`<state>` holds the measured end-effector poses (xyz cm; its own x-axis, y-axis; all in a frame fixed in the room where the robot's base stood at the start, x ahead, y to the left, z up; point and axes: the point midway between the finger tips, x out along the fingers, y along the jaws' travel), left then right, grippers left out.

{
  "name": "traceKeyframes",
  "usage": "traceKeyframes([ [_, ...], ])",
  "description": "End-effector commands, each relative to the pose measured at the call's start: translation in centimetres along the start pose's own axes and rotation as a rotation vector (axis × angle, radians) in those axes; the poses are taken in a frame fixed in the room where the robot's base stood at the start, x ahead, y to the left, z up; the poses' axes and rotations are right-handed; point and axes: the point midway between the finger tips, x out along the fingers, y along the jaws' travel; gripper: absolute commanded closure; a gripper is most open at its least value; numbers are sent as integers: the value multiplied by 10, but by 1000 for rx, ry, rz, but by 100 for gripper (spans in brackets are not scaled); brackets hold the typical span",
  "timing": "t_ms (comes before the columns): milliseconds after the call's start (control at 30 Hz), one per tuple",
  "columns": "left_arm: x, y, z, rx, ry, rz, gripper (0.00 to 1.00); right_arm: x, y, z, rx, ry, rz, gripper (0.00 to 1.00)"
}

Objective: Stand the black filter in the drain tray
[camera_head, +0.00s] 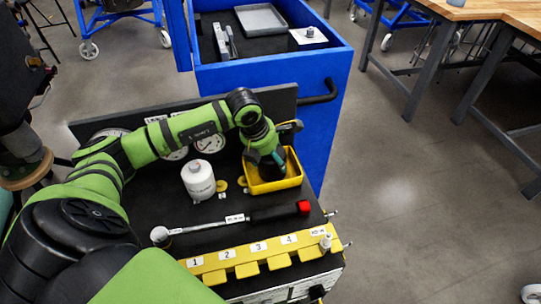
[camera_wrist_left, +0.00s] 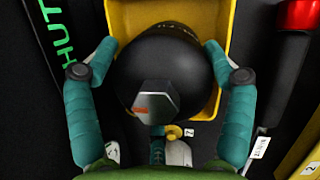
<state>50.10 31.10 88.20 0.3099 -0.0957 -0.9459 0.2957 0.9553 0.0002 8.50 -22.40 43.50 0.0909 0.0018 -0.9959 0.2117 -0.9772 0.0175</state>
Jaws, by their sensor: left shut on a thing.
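The black filter (camera_wrist_left: 165,65) shows in the left wrist view as a dark dome with a grey hex end facing the camera. My left gripper (camera_wrist_left: 158,58) is shut on it, with a teal finger on each side. The yellow drain tray (camera_wrist_left: 221,70) lies behind the filter in that view. In the head view the tray (camera_head: 283,186) sits at the right of the black bench top, and my left gripper (camera_head: 272,158) is over it. The filter is mostly hidden there by the gripper. I cannot tell whether its bottom touches the tray floor. My right gripper is not in view.
A white filter canister (camera_head: 198,180) stands left of the tray. A torque wrench (camera_head: 245,217) with a red end lies in front. A yellow numbered rack (camera_head: 250,262) runs along the front edge. Gauges and an upright panel are behind; a blue cart (camera_head: 270,95) stands beyond.

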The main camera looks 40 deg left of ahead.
Motion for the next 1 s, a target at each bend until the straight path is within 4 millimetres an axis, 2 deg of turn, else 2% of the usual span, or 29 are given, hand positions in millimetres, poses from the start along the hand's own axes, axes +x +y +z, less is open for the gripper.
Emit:
traceKeyframes([
  [33, 0, 0, 1, 0, -3, 1, 10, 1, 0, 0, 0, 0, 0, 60],
  [67, 0, 0, 1, 0, -3, 0, 0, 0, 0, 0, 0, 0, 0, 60],
  [567, 0, 0, -1, 0, 2, 0, 0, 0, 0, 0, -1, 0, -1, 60],
  [1000, -34, 0, 0, 1, 1, 1, 0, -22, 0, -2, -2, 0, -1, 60],
])
